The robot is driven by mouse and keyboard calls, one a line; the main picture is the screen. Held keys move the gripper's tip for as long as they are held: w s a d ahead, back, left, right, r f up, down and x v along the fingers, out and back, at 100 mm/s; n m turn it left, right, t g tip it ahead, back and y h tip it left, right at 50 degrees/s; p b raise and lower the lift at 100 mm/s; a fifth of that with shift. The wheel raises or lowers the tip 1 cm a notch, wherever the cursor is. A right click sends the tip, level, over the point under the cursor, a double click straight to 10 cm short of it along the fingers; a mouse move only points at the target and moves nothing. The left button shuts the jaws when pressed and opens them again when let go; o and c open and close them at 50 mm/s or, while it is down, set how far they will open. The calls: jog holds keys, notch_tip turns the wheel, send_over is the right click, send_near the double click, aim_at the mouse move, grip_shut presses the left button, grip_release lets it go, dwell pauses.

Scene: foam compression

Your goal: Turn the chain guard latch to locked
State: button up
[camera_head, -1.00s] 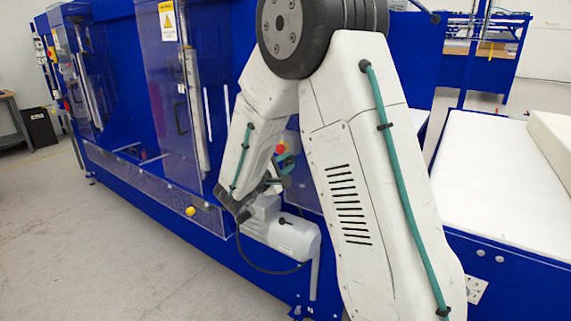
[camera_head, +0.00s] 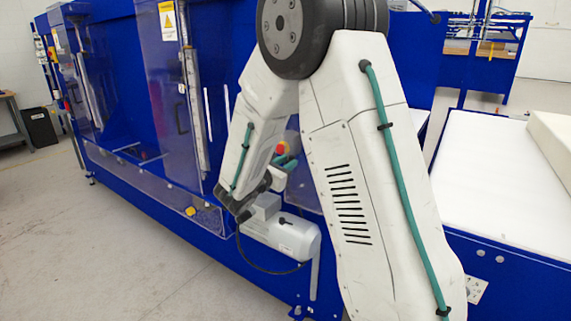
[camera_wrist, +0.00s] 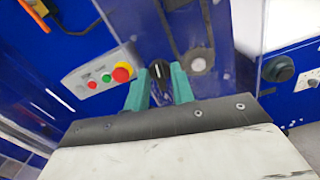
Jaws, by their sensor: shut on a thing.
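In the wrist view, the chain guard latch (camera_wrist: 160,73) is a small black knob with a pale mark. It sits at the clear guard (camera_wrist: 215,55), with a dark chain or belt and a round pale hub behind it. My gripper (camera_wrist: 159,82) has teal fingers, one on each side of the knob, and is shut on it. The fingers hide parts of the knob's sides. In the head view, my gripper (camera_head: 287,161) shows only in part beside the blue machine, and the latch is hidden behind my arm.
A control panel with a red button (camera_wrist: 122,72) and smaller green and red buttons is left of the fingers. A black round knob (camera_wrist: 278,69) is at right. A grey motor (camera_head: 285,236) with a cable sits below my wrist. Open floor (camera_head: 100,260) lies at left.

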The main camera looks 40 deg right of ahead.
jog(key=shift+n, duration=1.1)
jog(key=o, duration=0.6)
jog(key=shift+o, duration=0.2)
jog(key=v, duration=0.7)
jog(key=shift+a, duration=0.4)
jog(key=shift+s, duration=0.1)
